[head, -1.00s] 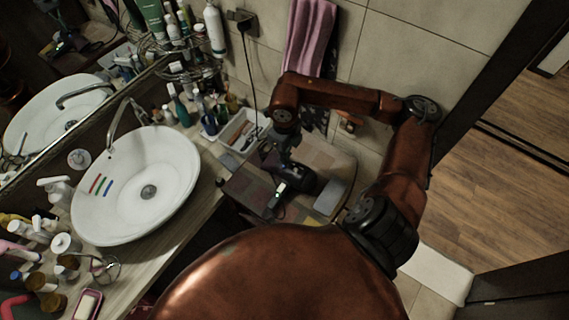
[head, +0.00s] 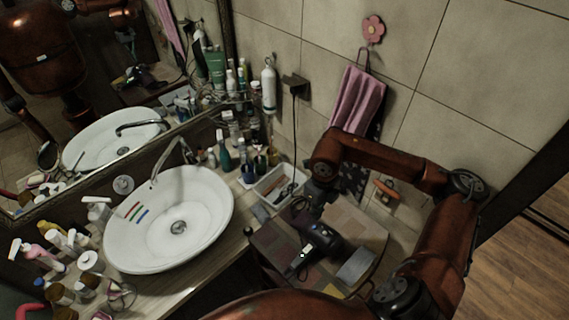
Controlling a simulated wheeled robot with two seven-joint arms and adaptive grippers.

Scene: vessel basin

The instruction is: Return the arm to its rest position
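My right arm (head: 385,160) comes in from the lower right, bends at the elbow and reaches left along the tiled wall. My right gripper (head: 303,256) hangs at its end, dark and pointing down over the patchwork-topped cabinet (head: 350,226) to the right of the basin. The fingers blend with dark shapes there, so I cannot tell whether they are open or hold anything. My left gripper is not in view.
The white basin (head: 190,240) has red, green and blue marks inside. A white tray (head: 276,187) with small items sits beside my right wrist. Bottles crowd the counter's left end. A pink towel (head: 357,100) hangs behind my arm. Wooden floor (head: 515,260) is at the right.

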